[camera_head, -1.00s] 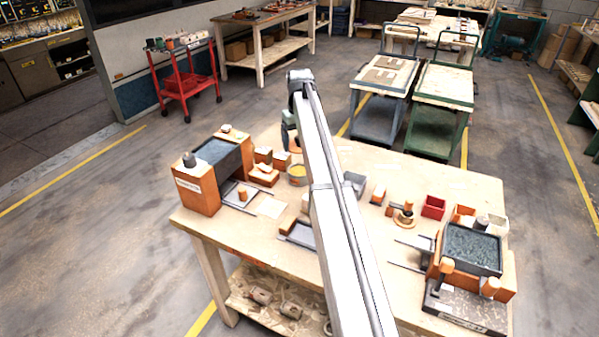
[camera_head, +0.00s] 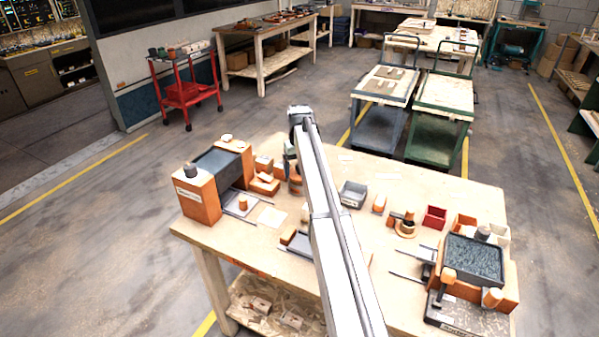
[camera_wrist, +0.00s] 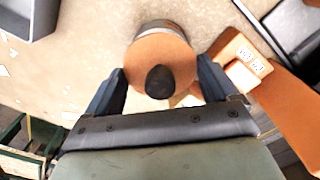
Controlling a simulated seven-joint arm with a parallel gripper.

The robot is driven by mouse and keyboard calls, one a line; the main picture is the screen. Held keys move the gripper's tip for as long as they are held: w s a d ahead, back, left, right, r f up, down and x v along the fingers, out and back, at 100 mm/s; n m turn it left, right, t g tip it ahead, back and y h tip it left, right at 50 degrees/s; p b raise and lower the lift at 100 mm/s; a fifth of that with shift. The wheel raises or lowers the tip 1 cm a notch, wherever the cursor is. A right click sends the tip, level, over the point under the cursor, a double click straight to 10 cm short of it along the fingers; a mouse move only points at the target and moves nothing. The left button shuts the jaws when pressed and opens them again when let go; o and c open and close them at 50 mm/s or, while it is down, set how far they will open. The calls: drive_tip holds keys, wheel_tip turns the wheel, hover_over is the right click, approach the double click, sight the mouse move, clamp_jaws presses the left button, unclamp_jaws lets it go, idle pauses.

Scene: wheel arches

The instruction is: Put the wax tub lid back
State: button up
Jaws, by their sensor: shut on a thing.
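The wax tub lid (camera_wrist: 147,52) is a round orange-brown disc with a dark knob in the wrist view. My gripper (camera_wrist: 161,76) has one finger on each side of the lid and is shut on it. The wax tub (camera_wrist: 166,24) shows as a thin grey curved wall past the lid's far edge, with the lid over its mouth. I cannot tell whether the lid touches the rim. In the head view my gripper (camera_head: 291,158) is low over the tub (camera_head: 296,188), which is mostly hidden by my arm.
Orange blocks (camera_head: 264,182) and an orange stand with a dark tank (camera_head: 198,197) are close on the left. A grey bin (camera_head: 353,194) stands to the right. A second tank (camera_head: 473,256) is at the table's right end. The table's far edge is mostly clear.

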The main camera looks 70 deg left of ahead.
drive_tip(key=shift+f, duration=0.65)
drive_tip(key=shift+f, duration=0.35)
drive_tip(key=o, duration=0.8)
wheel_tip(320, 180, up, 13)
drive_tip(key=shift+f, duration=0.1)
